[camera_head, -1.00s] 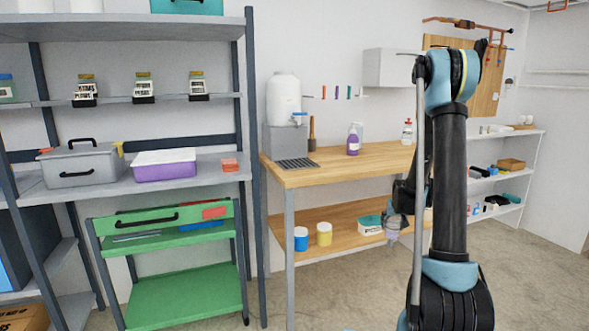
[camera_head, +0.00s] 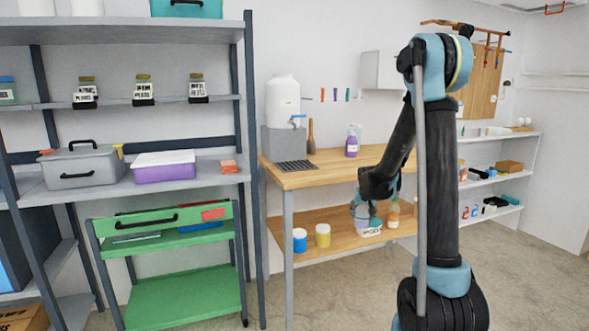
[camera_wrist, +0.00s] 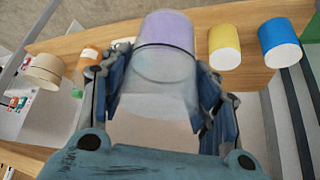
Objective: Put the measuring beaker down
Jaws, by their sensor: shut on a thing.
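The measuring beaker (camera_wrist: 165,80) is a clear cup with pale purple showing at its far end. In the wrist view it sits between the two fingers of my gripper (camera_wrist: 158,95), which is shut on it. In the head view my gripper (camera_head: 374,207) is in front of the lower shelf of the wooden bench, and the beaker (camera_head: 359,211) shows faintly beside the fingers. I cannot tell whether the beaker touches the shelf.
The lower wooden shelf (camera_head: 275,228) holds a blue cup (camera_head: 300,240), a yellow cup (camera_head: 323,236), a labelled white container (camera_head: 372,231) and an orange jar (camera_head: 393,214). The bench top (camera_head: 335,166) is above. Bare shelf shows between the yellow cup and the container.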

